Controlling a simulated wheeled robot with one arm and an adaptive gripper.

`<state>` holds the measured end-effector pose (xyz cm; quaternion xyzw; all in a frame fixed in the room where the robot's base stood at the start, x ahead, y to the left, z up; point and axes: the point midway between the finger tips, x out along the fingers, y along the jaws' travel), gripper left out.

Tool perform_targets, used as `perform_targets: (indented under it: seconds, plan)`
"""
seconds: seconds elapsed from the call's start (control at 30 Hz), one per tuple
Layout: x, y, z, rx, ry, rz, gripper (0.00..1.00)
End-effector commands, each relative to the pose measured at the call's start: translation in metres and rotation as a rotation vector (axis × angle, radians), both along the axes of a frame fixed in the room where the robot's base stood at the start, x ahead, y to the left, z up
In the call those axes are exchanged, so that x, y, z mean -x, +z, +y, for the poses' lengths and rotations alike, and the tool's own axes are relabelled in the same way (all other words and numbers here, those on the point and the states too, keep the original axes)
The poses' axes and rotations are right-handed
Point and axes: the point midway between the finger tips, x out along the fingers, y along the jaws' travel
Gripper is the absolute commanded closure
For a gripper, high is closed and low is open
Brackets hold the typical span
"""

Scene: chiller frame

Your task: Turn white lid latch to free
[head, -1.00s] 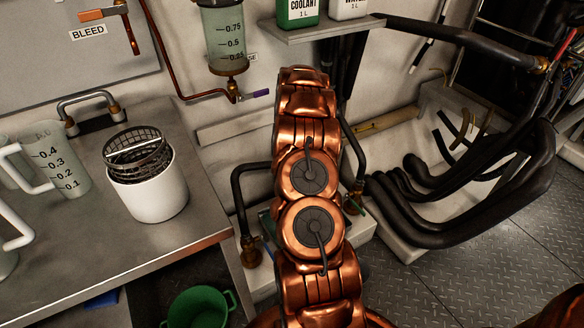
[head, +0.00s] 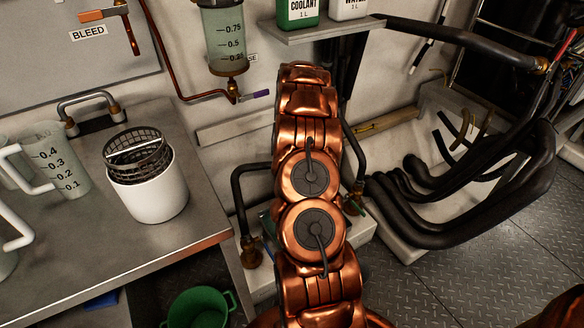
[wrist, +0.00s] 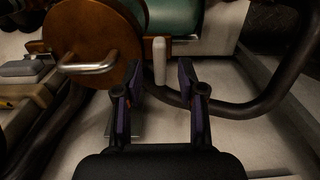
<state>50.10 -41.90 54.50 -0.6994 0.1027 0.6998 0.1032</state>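The white lid latch (wrist: 159,61) shows in the wrist view as a short, pale upright bar at the right edge of a round brown lid (wrist: 118,35). The lid has a bent metal handle (wrist: 88,66). My gripper (wrist: 158,84) is open, with its two purple-padded fingers apart. The latch lies ahead of the gap between the fingertips, and I see no finger touching it. How far off it is in depth is hard to tell. In the head view my own copper arm hides the gripper, and I cannot make out the latch or lid.
A dark green cylinder (wrist: 188,18) lies behind the latch. A thick dark hose (wrist: 270,98) curves round on the right of the wrist view. In the head view, a metal bench (head: 115,255) with a white basket cup (head: 150,195) stands left, and black hoses (head: 460,225) hang right.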

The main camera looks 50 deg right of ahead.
Motion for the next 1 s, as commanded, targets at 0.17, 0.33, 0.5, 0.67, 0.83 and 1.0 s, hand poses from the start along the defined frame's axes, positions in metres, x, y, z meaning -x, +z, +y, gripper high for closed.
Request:
perform_targets:
  seconds: [0.17,0.33,0.5,0.67,0.83,1.0]
  plan:
    - [-0.001,0.03,-0.001,0.005,0.0,-0.005,0.6]
    - [-0.001,0.063,-0.001,0.005,0.0,-0.005,0.6]
    - [0.0,0.09,0.0,0.001,0.0,-0.002,0.6]
    - [0.0,0.101,0.0,0.002,0.0,-0.002,0.6]
    - [0.0,0.102,0.0,0.001,0.0,-0.001,0.6]
    - [0.0,0.103,0.0,0.001,0.0,-0.001,0.6]
